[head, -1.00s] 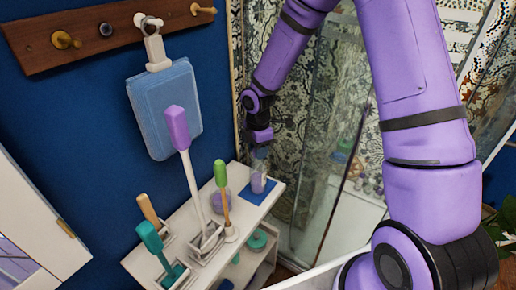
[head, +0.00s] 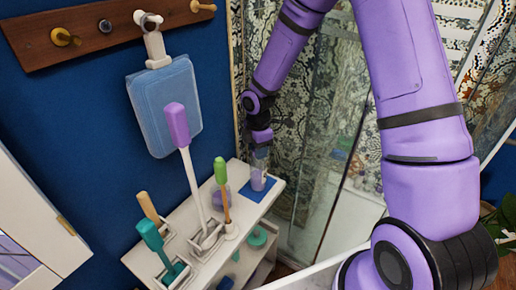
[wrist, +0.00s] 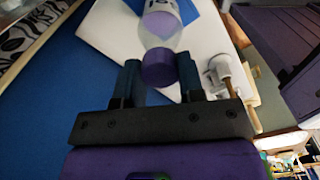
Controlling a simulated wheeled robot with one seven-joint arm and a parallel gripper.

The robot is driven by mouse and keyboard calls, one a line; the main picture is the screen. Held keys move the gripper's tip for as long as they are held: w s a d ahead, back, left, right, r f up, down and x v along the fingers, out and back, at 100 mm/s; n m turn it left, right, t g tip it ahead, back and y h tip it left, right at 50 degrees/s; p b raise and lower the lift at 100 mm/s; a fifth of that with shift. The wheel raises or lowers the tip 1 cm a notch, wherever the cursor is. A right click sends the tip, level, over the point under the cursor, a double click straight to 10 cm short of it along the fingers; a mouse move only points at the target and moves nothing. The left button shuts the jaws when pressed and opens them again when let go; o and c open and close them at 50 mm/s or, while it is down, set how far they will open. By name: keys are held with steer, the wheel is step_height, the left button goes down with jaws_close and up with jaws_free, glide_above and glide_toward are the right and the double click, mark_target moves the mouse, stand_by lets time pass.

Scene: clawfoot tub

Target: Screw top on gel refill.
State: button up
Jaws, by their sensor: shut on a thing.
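The gel refill (head: 258,179) is a small clear bottle with a white label. It stands on a blue mat (head: 272,187) at the far end of the white shelf. In the wrist view the bottle (wrist: 160,22) points toward my gripper, with the round purple top (wrist: 158,69) at its near end. My gripper (wrist: 157,66) has one dark finger on each side of the top and is shut on it. In the head view my gripper (head: 261,146) is directly above the bottle. I cannot tell how tightly the top sits on the neck.
On the shelf (head: 150,262) stand a green-handled brush (head: 221,172), a purple-handled brush (head: 176,124), a teal brush (head: 151,238) and a lilac jar (head: 219,197). A glass shower panel (head: 335,200) rises to the right. A wooden peg rail (head: 90,38) hangs above.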

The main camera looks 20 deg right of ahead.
steer(key=shift+f, duration=0.35)
stand_by(0.3)
steer(key=o, duration=0.9)
steer(key=shift+c, duration=0.5)
